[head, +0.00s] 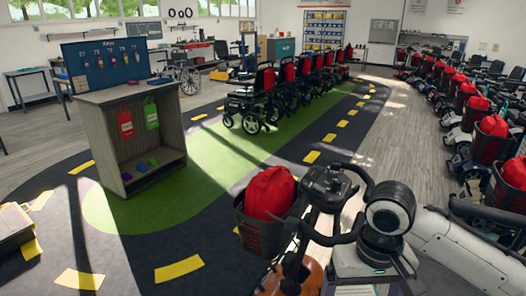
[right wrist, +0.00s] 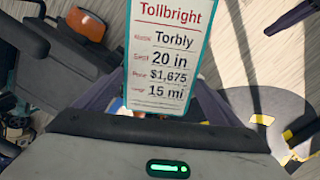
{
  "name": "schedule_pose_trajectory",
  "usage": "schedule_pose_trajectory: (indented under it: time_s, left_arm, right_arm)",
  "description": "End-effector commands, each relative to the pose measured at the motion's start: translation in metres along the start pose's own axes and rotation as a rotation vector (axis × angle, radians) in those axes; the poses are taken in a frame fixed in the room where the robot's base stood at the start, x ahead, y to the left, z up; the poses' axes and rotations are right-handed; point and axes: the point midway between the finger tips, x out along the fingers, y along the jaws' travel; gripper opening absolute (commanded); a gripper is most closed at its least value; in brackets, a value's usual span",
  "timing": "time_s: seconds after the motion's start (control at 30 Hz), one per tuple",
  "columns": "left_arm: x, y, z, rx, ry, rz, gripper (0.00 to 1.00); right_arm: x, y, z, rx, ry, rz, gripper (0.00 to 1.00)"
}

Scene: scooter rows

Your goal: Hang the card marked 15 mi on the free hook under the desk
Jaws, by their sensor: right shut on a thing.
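A white card with a teal edge (right wrist: 164,55) fills the upper middle of the right wrist view. It reads Tollbright, Torbly, 20 in, $1,675 and 15 mi. My right gripper (right wrist: 152,112) is shut on its lower end, with a dark finger on each side. In the head view my right arm comes in from the right and its wrist is over a scooter's handlebar; the card cannot be made out there. The grey desk (head: 92,150) stands at the left. A red tag (head: 125,122) and a green tag (head: 151,113) hang under its top. A free hook is too small to make out.
A scooter (head: 325,185) with a red bag (head: 270,192) in its basket stands close to my right arm. Wheelchairs and scooters line the back and right.

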Motion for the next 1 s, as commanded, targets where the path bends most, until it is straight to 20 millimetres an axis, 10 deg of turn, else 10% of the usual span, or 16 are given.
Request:
schedule_pose_trajectory:
  time_s: [1.0]
  left_arm:
    - [-0.017,0.002,-0.017,0.000,0.000,0.000,0.00]
  right_arm:
    - [-0.008,-0.020,-0.046,0.001,0.002,0.000,0.73]
